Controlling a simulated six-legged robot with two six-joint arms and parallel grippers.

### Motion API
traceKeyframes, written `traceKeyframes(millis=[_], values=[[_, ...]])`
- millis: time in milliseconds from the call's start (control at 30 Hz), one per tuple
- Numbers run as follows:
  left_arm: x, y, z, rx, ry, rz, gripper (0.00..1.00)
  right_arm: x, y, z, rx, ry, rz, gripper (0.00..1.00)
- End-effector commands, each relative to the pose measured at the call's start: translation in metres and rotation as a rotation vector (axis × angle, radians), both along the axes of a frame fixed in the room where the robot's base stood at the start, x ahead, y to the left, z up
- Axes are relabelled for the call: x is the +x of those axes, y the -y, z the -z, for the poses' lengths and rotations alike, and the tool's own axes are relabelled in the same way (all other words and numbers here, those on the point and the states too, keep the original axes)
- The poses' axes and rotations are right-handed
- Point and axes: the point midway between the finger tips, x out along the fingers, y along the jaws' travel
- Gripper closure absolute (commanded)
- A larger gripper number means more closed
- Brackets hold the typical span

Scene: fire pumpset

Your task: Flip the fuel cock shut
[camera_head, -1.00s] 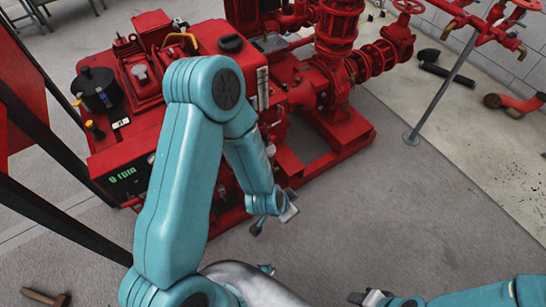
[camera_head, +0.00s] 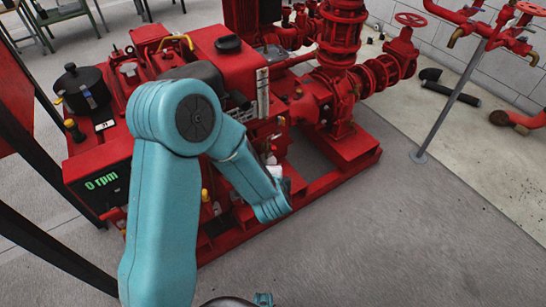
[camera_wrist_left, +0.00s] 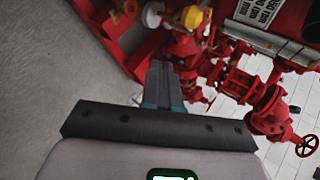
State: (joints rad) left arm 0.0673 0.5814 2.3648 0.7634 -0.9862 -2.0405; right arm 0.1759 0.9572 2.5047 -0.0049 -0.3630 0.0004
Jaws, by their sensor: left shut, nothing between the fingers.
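My left arm reaches across the front of the red pump engine (camera_head: 105,155) in the head view. The fingers of its gripper are hidden there behind the wrist. In the left wrist view the left gripper (camera_wrist_left: 160,68) has its two grey fingers together and empty, pointing at the red engine parts. A yellow rounded part (camera_wrist_left: 192,16) and a whitish part (camera_wrist_left: 152,14) sit just beyond the fingertips, apart from them as far as I can see. A small yellow piece (camera_head: 205,195) shows beside my forearm. I cannot tell which part is the fuel cock. My right gripper is out of view.
Red pump pipework with a handwheel (camera_head: 411,19) stands behind and to the right. A red base frame (camera_head: 330,178) runs along the floor. A grey post (camera_head: 448,105) stands at right. The grey floor in front (camera_head: 400,240) is clear.

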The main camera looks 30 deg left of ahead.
Motion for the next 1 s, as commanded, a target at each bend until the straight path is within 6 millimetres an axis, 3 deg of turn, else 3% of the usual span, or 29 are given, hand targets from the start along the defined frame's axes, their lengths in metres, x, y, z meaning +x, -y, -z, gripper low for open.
traceKeyframes(millis=[433,700,1000], values=[[0.06,-0.041,0.061,-0.001,0.001,-0.002,1.0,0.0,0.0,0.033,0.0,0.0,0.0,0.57],[0.088,-0.059,0.05,-0.001,0.002,-0.001,1.0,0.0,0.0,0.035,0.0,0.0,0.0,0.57],[0.092,-0.061,0.049,-0.001,-0.001,0.0,1.0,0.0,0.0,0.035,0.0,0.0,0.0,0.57]])
